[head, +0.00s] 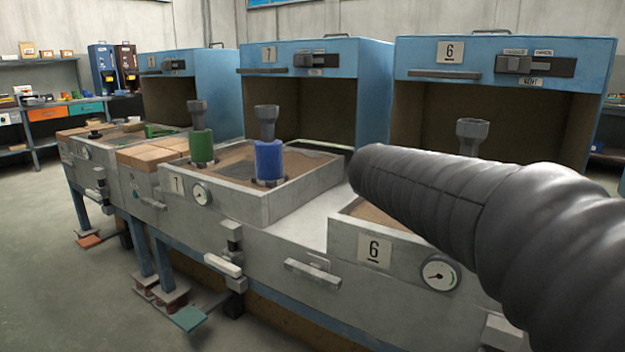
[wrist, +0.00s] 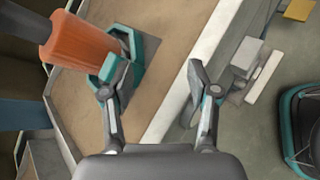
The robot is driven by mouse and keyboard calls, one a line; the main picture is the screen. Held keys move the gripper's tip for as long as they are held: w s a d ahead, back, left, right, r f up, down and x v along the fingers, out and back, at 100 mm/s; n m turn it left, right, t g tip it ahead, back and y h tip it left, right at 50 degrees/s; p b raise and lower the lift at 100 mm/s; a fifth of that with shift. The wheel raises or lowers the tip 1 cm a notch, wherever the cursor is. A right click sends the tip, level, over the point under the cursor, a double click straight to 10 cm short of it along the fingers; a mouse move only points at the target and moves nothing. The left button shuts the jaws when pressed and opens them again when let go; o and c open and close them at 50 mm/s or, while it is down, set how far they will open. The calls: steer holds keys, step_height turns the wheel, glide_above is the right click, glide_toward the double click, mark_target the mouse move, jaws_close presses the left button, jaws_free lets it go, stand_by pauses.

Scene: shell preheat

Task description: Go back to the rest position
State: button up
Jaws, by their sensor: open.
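My gripper (wrist: 157,85) shows in the wrist view with its two fingers spread apart. It is open, with nothing between the fingertips. The gap lies over the pale rim of a sand-coloured tray. An orange cylinder (wrist: 82,45) with a dark grey end is at the upper left, beside the left finger. A teal piece (wrist: 130,60) sits by it, partly behind that finger; I cannot tell whether they touch. In the head view my dark ribbed arm crosses the right side, and the gripper itself is not visible there.
Box 6 (head: 341,252) stands under my arm, partly hidden. Box 7 (head: 247,204) holds a green cylinder (head: 201,146) and a blue cylinder (head: 269,160). Blue open-fronted cabinets (head: 317,54) line the back. Levers (head: 223,265) stick out in front. Floor at the left (head: 35,250) is clear.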

steer(key=s+a+f+m+y+p, duration=0.1)
steer(key=s+a+f+m+y, duration=0.2)
steer(key=s, duration=0.4)
steer(key=s+a+f+m+t+y+p, duration=0.1)
steer(key=s+a+f+m+y, duration=0.3)
steer(key=s+m, duration=0.3)
steer(key=s+a+f+m+y+p, duration=0.1)
steer(key=s+a+f+m+y, duration=0.3)
steer(key=s, duration=0.3)
steer(key=shift+s+f+m, duration=0.15)
steer(key=shift+f+m, duration=0.55)
steer(key=shift+f, duration=0.1)
steer(key=shift+a, duration=0.1)
